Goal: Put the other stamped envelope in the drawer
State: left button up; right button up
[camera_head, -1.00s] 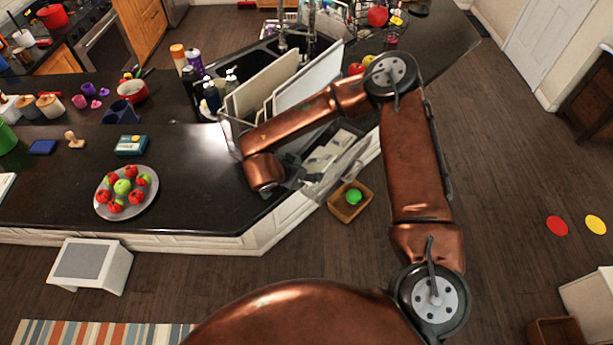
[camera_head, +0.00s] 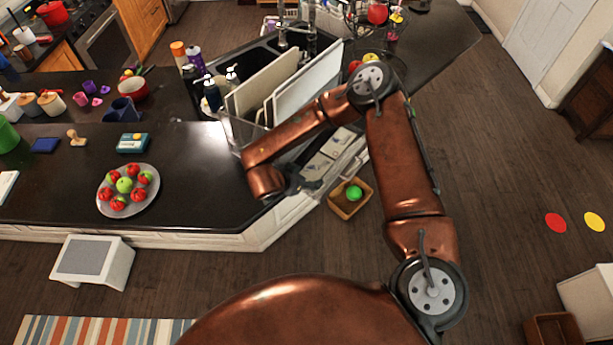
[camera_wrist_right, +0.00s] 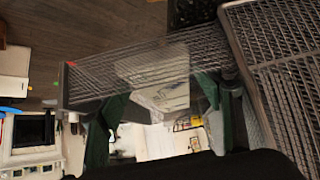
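An open drawer (camera_head: 345,167) juts from the angled corner of the counter. Two pale flat pieces (camera_head: 337,143) show in it, partly covered by my right arm; they may be envelopes, but no stamp can be made out. My right gripper (camera_head: 308,184) is low at the drawer's near left side. In the right wrist view, its two dark green fingers (camera_wrist_right: 160,118) stand wide apart. A pale flat piece with faint markings (camera_wrist_right: 160,85) shows between them behind a wire mesh; I cannot tell whether it touches them. My left gripper is not in view.
A wooden box with a green ball (camera_head: 354,193) is on the floor beside the drawer. A plate of apples (camera_head: 129,205), a teal box (camera_head: 132,142) and a stamp (camera_head: 76,138) are on the dark counter.

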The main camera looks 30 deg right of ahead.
jog(key=shift+r, duration=0.2)
jog(key=b+v, duration=0.2)
jog(key=v, duration=1)
jog(key=shift+b, duration=0.4)
jog(key=shift+d, duration=0.1)
